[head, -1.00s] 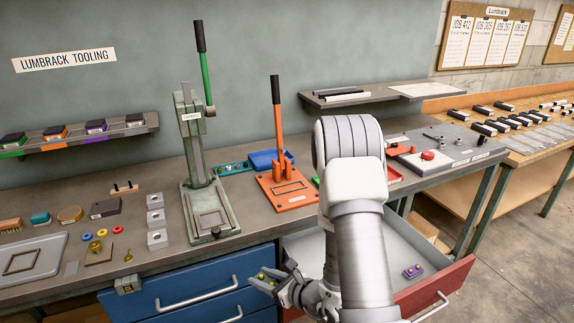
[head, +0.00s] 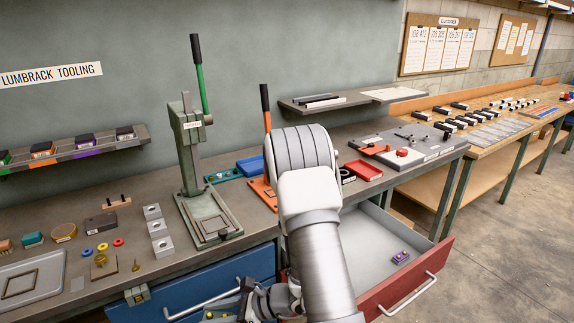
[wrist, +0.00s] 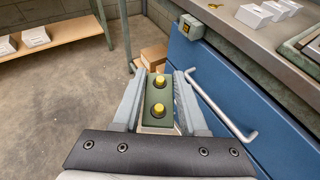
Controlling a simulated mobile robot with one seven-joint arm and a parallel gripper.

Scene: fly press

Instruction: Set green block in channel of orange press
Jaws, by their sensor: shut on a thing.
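My gripper (wrist: 157,108) is shut on the green block (wrist: 157,95) in the wrist view. The block is dark green with two yellow studs on its face. In the head view my gripper (head: 240,308) is low at the bottom edge, in front of the blue drawers, with part of the block just visible. The orange press (head: 263,190) stands on the bench behind my arm. Only part of its base and its black-tipped lever show. My arm hides the rest of it, including its channel.
A green press (head: 207,215) stands left of the orange one. An open red-fronted drawer (head: 400,282) juts out at right, with a purple block (head: 400,257) inside. Blue drawers with a handle (head: 200,305) are close to my gripper. A red tray (head: 362,169) lies on the bench.

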